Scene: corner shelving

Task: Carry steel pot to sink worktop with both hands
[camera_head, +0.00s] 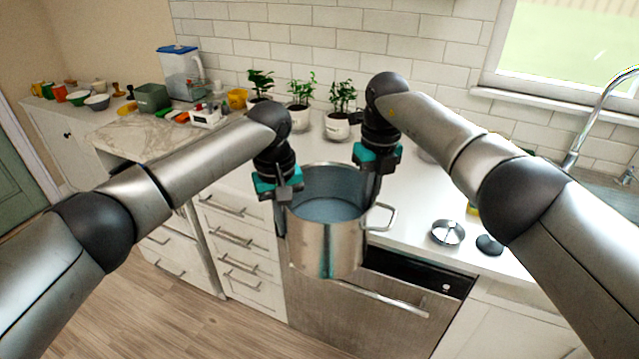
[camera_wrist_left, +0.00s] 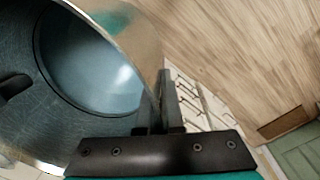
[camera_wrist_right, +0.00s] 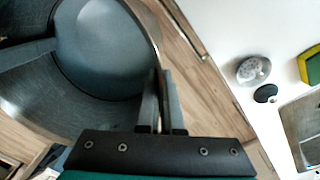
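The steel pot (camera_head: 322,246) is upright and held in the air in front of the counter edge, before the dishwasher. It is empty and shows a bluish inside. My left gripper (camera_head: 281,212) is shut on its left rim, and the left wrist view shows the fingers (camera_wrist_left: 155,112) pinching the wall. My right gripper (camera_head: 372,182) is shut on the right rim, and the right wrist view shows its fingers (camera_wrist_right: 161,108) on the wall. A side handle (camera_head: 381,216) sticks out at the right. The white worktop (camera_head: 415,205) runs behind the pot to the sink (camera_head: 610,190) at right.
A round metal lid-like item (camera_head: 447,232) and a dark disc (camera_head: 489,244) lie near the worktop's front edge. Potted plants (camera_head: 301,115) line the back wall. The faucet (camera_head: 590,115) rises by the sink. A yellow-green sponge (camera_wrist_right: 312,65) shows beside the sink.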

